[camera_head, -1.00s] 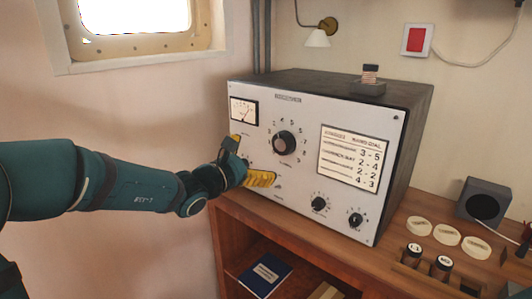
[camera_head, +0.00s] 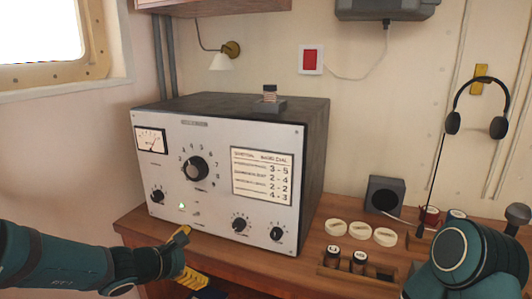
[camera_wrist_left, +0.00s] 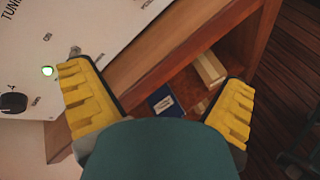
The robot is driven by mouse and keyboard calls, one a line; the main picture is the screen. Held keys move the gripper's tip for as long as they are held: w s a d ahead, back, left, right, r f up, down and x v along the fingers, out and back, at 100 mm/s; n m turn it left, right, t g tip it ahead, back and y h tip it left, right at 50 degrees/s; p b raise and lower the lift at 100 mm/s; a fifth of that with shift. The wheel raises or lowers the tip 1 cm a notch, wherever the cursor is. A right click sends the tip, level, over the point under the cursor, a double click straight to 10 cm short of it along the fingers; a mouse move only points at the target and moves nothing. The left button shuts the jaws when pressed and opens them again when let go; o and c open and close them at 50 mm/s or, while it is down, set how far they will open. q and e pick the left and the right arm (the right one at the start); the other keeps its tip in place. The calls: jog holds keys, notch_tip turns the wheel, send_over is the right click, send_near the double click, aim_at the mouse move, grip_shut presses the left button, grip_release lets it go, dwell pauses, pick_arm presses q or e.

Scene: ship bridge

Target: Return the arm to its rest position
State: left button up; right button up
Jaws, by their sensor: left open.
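My left arm comes in from the lower left in the head view. Its gripper (camera_head: 187,258), with yellow fingers, is open and empty, low in front of the wooden desk and below the radio's lower left corner. In the left wrist view the two yellow fingers (camera_wrist_left: 156,88) are spread wide with nothing between them. The grey radio set (camera_head: 215,215) stands upright on the desk, apart from the gripper. My right gripper is out of view; only part of my right arm shows at lower right.
The wooden desk (camera_head: 318,238) carries several pale discs (camera_head: 361,231), dark cylinders in a holder (camera_head: 333,256) and a dark speaker box (camera_head: 384,195). A headset (camera_head: 453,122) hangs at right. A blue book (camera_wrist_left: 164,101) lies in the open shelf below the desk.

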pick_arm(q)
jog(key=s+d+f+m+g+y, duration=0.1)
jog(key=s+d+f+m+g, duration=0.1)
jog(key=s+f+m, duration=0.4)
jog(key=s+d+f+m+g+y, duration=0.1)
jog(key=s+d+f+m+g, duration=0.2)
jog(key=f, duration=1.1)
jog(key=s+d+f+m+g+y, duration=0.1)
jog(key=s+d+f+m+g, duration=0.1)
jog(key=s+f+m, duration=0.8)
jog(key=shift+s+d+f+g, duration=0.35)
jog(key=shift+s+f+g, duration=0.25)
jog(key=shift+g, duration=0.1)
